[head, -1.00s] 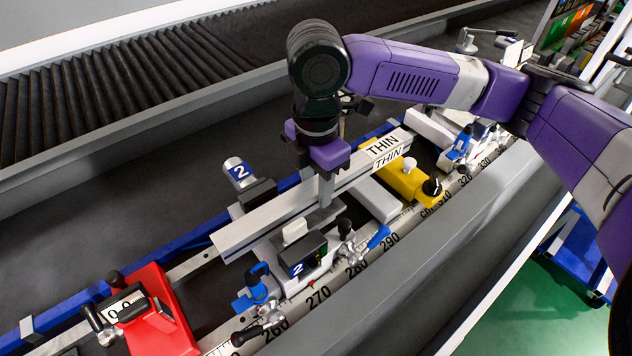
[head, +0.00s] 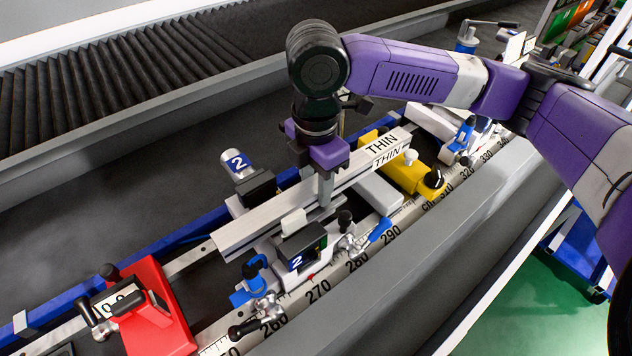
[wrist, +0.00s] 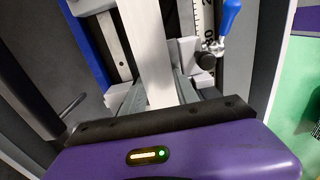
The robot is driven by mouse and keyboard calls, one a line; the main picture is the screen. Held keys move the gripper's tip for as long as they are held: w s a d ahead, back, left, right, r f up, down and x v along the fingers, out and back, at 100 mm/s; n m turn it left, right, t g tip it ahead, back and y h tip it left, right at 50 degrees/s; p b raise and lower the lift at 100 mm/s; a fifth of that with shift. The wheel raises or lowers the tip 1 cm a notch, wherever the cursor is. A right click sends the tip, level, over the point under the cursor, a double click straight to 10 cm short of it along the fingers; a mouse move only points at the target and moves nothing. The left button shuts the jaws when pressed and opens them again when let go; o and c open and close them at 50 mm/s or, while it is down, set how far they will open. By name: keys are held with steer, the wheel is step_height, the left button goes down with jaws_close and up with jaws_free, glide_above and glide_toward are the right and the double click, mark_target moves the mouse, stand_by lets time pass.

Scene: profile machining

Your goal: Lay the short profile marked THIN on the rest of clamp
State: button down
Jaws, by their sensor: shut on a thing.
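The short silver profile marked THIN (head: 352,172) lies slantwise in the head view. In the wrist view the profile (wrist: 150,45) runs away between the fingers (wrist: 160,92). Clamp 2 has a black jaw with a blue 2 label in front and a second one (head: 240,170) behind. The profile hides the rest, so I cannot tell whether they touch.
A red stop block (head: 155,310) stands on the rail at the lower left. A yellow block (head: 412,178) stands right of the gripper. A scale rail (head: 318,290) runs along the front. Blue-handled levers (head: 380,230) stick up close to the profile.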

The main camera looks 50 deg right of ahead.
steer(key=shift+f, duration=0.3)
steer(key=c, duration=0.8)
jaws_free()
steer(key=shift+c, duration=0.2)
steer(key=shift+r+b, duration=0.45)
steer(key=shift+r, duration=3.5)
